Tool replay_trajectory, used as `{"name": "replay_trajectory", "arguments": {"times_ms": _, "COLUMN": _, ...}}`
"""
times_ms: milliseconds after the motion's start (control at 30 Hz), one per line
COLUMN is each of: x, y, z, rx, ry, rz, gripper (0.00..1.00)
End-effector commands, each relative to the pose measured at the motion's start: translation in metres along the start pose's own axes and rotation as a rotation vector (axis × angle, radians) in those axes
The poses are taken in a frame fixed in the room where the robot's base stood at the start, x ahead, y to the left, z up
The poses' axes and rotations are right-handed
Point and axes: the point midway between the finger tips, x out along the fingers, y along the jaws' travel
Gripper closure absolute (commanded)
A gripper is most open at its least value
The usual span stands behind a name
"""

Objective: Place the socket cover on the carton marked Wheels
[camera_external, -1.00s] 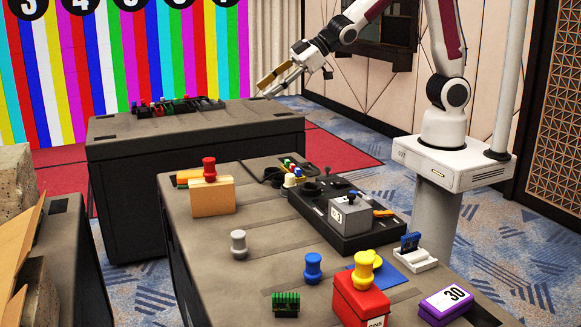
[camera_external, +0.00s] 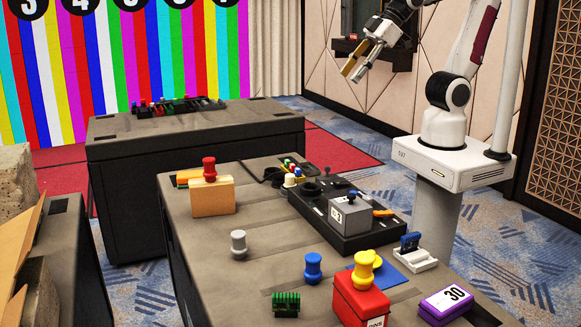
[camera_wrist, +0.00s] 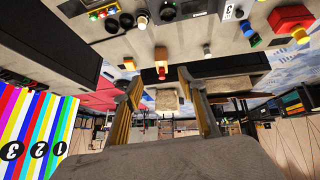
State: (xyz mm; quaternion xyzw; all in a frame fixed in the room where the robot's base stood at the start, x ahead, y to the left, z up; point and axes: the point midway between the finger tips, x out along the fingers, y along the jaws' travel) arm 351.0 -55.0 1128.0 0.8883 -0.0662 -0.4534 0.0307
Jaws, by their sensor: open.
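My gripper (camera_external: 355,76) is open and empty, raised in the air behind the near case and in front of the panelled wall. Its two fingers also stand apart in the wrist view (camera_wrist: 160,82). I cannot make out the word Wheels on any box. A tan carton (camera_external: 212,198) with a red push-pin shape on top stands on the near case. A red box (camera_external: 360,303) has partly visible lettering that seems to read PINS, with a yellow push-pin shape on top. I cannot tell which item is the socket cover; a small green part (camera_external: 286,304) lies at the front.
The near case (camera_external: 205,265) also bears a black control panel (camera_external: 325,222) with a grey box (camera_external: 349,214), a blue part in a white holder (camera_external: 415,256), grey (camera_external: 238,243) and blue (camera_external: 313,268) push-pin shapes, and a purple box (camera_external: 445,304). Another case (camera_external: 200,130) stands behind.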

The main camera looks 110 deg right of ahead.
Motion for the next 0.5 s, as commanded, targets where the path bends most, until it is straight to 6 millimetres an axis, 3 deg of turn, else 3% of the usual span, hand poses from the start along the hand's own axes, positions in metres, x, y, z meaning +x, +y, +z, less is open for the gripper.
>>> {"name": "replay_trajectory", "arguments": {"times_ms": 300, "x": -0.043, "y": -0.033, "z": 0.067, "rx": -0.007, "ry": -0.092, "rz": -0.098, "gripper": 0.59}}
{"name": "replay_trajectory", "arguments": {"times_ms": 500, "x": -0.056, "y": -0.044, "z": 0.091, "rx": -0.013, "ry": -0.127, "rz": -0.138, "gripper": 0.59}}
